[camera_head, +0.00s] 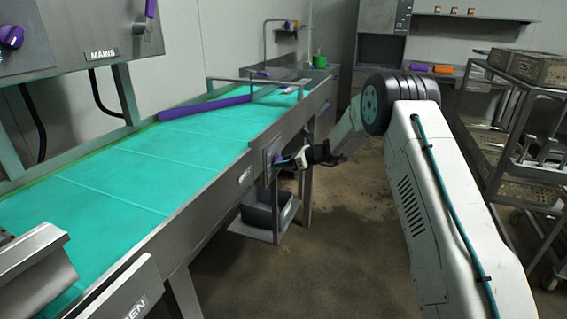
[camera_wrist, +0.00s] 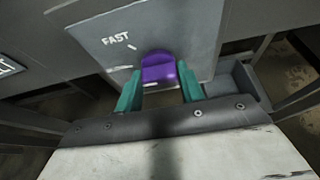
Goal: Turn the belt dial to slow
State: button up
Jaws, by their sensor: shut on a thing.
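The belt dial is a purple knob (camera_wrist: 158,68) on a grey plate (camera_wrist: 110,30), with the word FAST to its upper left in the wrist view. My gripper (camera_wrist: 160,92) has its teal fingers on either side of the knob and is shut on it. A small white line marks the plate just above and left of the knob. Any other label is hidden or unreadable. In the head view my gripper (camera_head: 283,161) reaches the plate on the side of the conveyor (camera_head: 110,180); the knob is mostly hidden there.
A grey bin (camera_head: 268,208) sits on a low shelf under the conveyor, below my gripper. A panel marked MAINS (camera_head: 100,54) with another purple knob (camera_head: 11,36) stands at the upper left. A rack with trays (camera_head: 500,130) stands at the right. The floor between is clear.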

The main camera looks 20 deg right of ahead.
dwell(0.5)
jog(key=o, duration=1)
jog(key=shift+d, duration=0.1)
jog(key=v, duration=0.7)
jog(key=shift+d, duration=0.35)
jog(key=shift+s+r, duration=0.15)
